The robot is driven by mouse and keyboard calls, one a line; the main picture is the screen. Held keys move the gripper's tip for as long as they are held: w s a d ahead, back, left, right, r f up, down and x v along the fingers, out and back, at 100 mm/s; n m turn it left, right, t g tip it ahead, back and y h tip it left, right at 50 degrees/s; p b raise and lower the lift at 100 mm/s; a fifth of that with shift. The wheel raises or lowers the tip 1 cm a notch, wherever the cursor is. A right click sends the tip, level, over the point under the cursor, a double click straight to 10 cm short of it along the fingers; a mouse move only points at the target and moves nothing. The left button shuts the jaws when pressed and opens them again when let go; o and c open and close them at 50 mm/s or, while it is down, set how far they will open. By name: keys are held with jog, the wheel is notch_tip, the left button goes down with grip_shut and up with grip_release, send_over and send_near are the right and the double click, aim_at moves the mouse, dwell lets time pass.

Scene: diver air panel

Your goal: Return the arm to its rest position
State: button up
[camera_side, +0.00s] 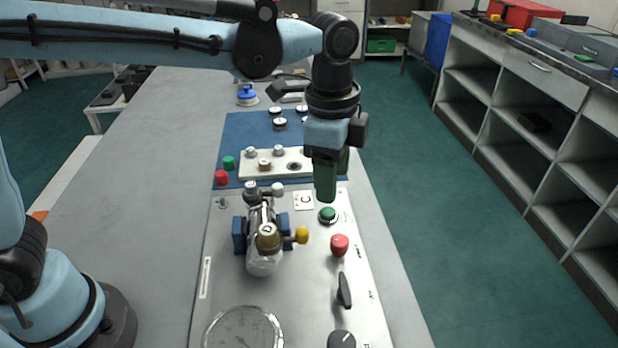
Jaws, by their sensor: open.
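My light blue arm reaches in from the left across the top of the side view. My gripper (326,188) hangs pointing down over the right side of the panel, with dark green fingers. It is open and holds nothing that I can see. Its fingertips are just above or behind the green button (328,214); I cannot tell the exact gap. The air panel (310,290) carries a clear cylinder with a brass cap (268,236) in blue clamps, a yellow knob (302,235), a red button (340,244), a black lever (344,290) and a gauge (243,330).
Behind the panel, a blue mat (240,130) holds a white block (270,165) with several small fittings. Green (229,162) and red (221,177) caps lie at its left. A blue-topped part (247,95) stands farther back. The grey table (130,200) is clear at left.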

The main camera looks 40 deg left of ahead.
jog(key=s+a+f+n+t, duration=0.1)
jog(key=s+a+n+t, duration=0.2)
jog(key=a+n, duration=0.4)
jog(key=s+a+f+n+t, duration=0.1)
jog(key=s+a+n+t, duration=0.2)
jog(key=s+a+n, duration=0.3)
jog(key=shift+a+n+t, duration=0.3)
jog(key=shift+a+n, duration=0.5)
jog(key=shift+a, duration=1.9)
